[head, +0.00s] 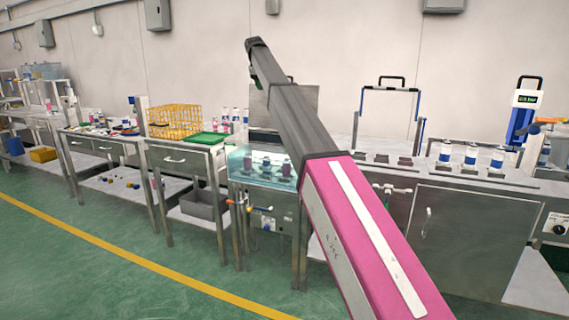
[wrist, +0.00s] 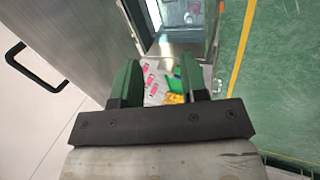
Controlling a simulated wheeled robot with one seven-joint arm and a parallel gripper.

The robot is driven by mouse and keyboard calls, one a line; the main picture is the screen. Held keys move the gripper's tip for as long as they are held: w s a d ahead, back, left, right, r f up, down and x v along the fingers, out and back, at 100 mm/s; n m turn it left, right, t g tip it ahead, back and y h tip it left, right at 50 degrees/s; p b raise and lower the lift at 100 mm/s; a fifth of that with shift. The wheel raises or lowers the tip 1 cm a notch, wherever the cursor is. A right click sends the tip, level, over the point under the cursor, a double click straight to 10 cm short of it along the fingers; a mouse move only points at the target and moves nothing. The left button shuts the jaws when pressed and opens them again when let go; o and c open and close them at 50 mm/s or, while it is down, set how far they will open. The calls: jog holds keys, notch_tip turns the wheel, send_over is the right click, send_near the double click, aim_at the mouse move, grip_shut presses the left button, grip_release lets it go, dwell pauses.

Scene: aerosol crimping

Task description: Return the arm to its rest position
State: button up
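My arm (head: 365,240), pink and dark grey, reaches from the lower right up over the work line in the head view. Its far end (head: 256,48) is raised in front of the wall. In the wrist view my gripper (wrist: 162,82) shows two green fingers, spread apart, with nothing held between them. The fingers are clear of any surface. Below and beyond them are a blurred green item (wrist: 173,85), a yellow item (wrist: 175,98) and several pink pieces (wrist: 150,80).
A water bath (head: 262,170) with cans in it stands under my arm. A yellow basket (head: 174,120) and a green tray (head: 207,137) are left of it. Several aerosol cans (head: 471,154) stand on the right bench. The green floor (head: 80,270) in front is clear.

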jog(key=s+d+f+m+g, duration=0.15)
jog(key=s+d+f, duration=0.5)
jog(key=f, duration=0.75)
jog(key=s+d+f+m, duration=0.2)
jog(key=s+d+f, duration=0.45)
jog(key=f, duration=0.75)
jog(key=s+d+f+m+g, duration=0.15)
jog(key=s+d+f, duration=0.45)
jog(key=f, duration=0.8)
jog(key=s+d+f+m, duration=0.2)
jog(key=s+f, duration=0.5)
jog(key=s, duration=0.4)
jog(key=s+d+f+m+y, duration=0.1)
jog(key=s+d+f+m, duration=0.2)
jog(key=s+d+f, duration=0.2)
jog(key=s+d+f+m+g, duration=0.1)
jog(key=s+d+f+m, duration=0.1)
jog(key=s+f, duration=0.8)
jog(key=s+d, duration=0.1)
jog(key=s, duration=0.7)
jog(key=shift+s+d+f+m+y, duration=0.15)
jog(key=shift+s+f+m+y, duration=0.15)
jog(key=shift+s+y, duration=0.1)
